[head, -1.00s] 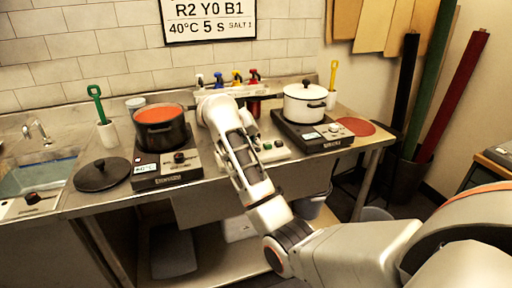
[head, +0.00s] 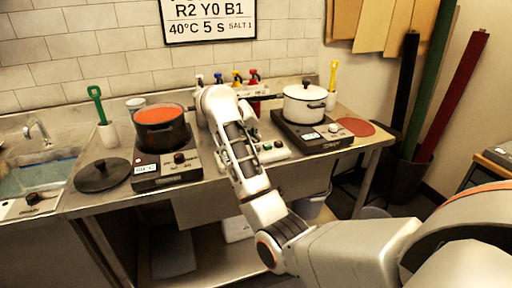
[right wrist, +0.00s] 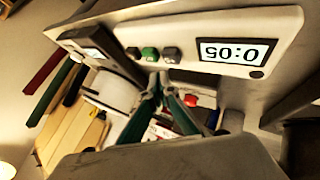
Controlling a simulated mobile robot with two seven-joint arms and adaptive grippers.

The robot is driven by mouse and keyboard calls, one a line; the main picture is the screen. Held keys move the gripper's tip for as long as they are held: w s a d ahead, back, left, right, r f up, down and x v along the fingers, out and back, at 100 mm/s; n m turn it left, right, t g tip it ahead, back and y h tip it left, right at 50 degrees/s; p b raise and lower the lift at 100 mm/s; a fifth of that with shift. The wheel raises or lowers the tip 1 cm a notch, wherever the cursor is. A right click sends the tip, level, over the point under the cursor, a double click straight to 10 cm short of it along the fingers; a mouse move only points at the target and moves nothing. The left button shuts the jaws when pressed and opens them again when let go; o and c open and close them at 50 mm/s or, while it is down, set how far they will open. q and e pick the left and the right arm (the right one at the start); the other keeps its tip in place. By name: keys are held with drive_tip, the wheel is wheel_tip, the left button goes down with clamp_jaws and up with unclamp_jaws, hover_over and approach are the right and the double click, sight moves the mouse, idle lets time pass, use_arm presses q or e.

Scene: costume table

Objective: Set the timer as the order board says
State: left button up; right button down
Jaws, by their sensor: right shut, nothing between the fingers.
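The order board (head: 210,20) on the wall reads R2 Y0 B1, 40°C, 5 s, SALT 1. The timer (head: 272,155) is a pale box on the counter, partly hidden by my right arm. In the right wrist view the timer (right wrist: 190,60) appears upside down, with its display (right wrist: 236,52) reading 0:05. A green button (right wrist: 150,54) and darker buttons sit beside the display. My right gripper (right wrist: 161,80) is shut and empty, its fingertips close to the buttons; I cannot tell whether they touch. The head view hides its fingers behind the arm. My left gripper is out of view.
A black pot with red liquid (head: 160,128) stands on the left hotplate (head: 165,172), a white lidded pot (head: 304,105) on the right hotplate (head: 312,138). Colored bottles stand behind my arm. A black lid (head: 102,176) lies at the left, near the sink (head: 40,178).

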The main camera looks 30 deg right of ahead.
drive_tip(key=shift+r+p, duration=0.45)
drive_tip(key=shift+r, duration=1.65)
